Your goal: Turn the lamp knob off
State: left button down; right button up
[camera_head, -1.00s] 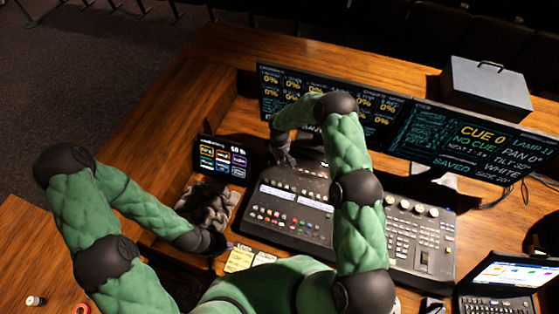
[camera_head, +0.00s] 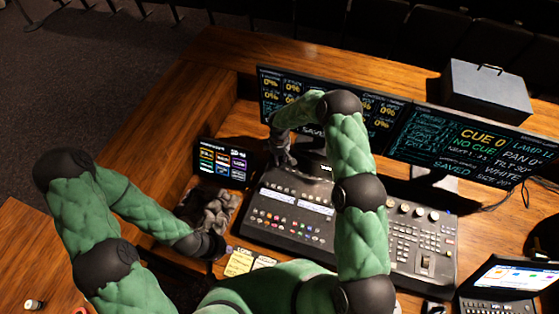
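The lamp knob cannot be made out. The mixing desk (camera_head: 285,222) lies at the middle of the view, with rows of buttons and faders, and round knobs (camera_head: 418,213) along its right part. My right gripper (camera_head: 285,160) reaches over the desk and points down at its back left edge, below the left monitor. Its fingertips are small and dark, so I cannot tell whether it is open or touching anything. My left gripper (camera_head: 220,249) is low beside the desk's front left corner, close to a crumpled grey cloth (camera_head: 207,209). Its fingers are too dark to tell.
Two wide monitors (camera_head: 470,150) stand behind the desk. A small touch screen (camera_head: 222,162) stands at its left. Yellow notes (camera_head: 238,264) lie in front. A laptop (camera_head: 505,285) is at the lower right and a grey box (camera_head: 486,90) at the back right.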

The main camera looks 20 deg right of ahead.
aim_at(280, 163)
notch_tip(280, 163, up, 10)
jog(key=shift+f, duration=0.2)
